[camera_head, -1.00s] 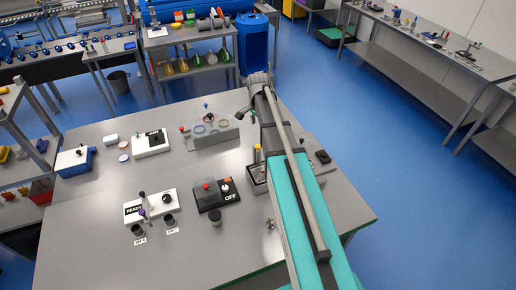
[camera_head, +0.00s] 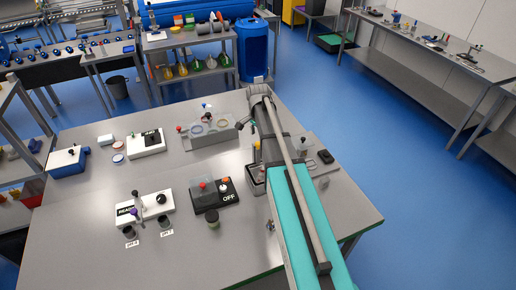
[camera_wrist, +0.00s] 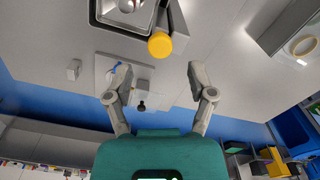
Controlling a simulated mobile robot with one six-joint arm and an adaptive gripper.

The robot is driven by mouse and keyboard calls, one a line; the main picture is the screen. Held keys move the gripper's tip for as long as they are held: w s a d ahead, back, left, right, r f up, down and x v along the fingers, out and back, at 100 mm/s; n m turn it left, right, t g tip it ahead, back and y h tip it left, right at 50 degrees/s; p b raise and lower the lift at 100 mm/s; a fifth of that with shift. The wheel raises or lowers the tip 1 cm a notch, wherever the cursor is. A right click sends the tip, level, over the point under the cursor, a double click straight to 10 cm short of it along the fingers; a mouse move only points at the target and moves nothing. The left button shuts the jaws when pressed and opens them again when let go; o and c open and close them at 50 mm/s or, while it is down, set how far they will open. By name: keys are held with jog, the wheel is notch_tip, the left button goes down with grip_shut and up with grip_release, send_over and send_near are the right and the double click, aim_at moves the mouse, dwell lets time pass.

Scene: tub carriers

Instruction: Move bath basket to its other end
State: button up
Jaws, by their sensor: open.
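A dark-edged bath with a shiny metal inside (camera_wrist: 128,14) shows at the top of the wrist view. Beside it stands a grey post with a round yellow top (camera_wrist: 160,45), perhaps the basket's handle; I cannot make out the basket itself. In the head view the bath (camera_head: 256,180) sits on the bench, partly hidden by my arm. My gripper (camera_wrist: 158,78) is open and empty, its fingers apart. In the wrist picture the yellow top lies just above the gap between the fingertips. In the head view my arm hides most of the gripper.
A dark box marked OFF (camera_head: 214,193) and a white box marked READY (camera_head: 145,207) stand left of the bath. A grey rack with round holes (camera_head: 209,132) stands behind. A small black item (camera_head: 326,156) lies to the right. The bench front is mostly clear.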

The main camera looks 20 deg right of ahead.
aim_at(258, 143)
jog(key=shift+f+b, duration=2.35)
jog(key=shift+f, duration=0.25)
jog(key=shift+s, duration=0.1)
grip_shut()
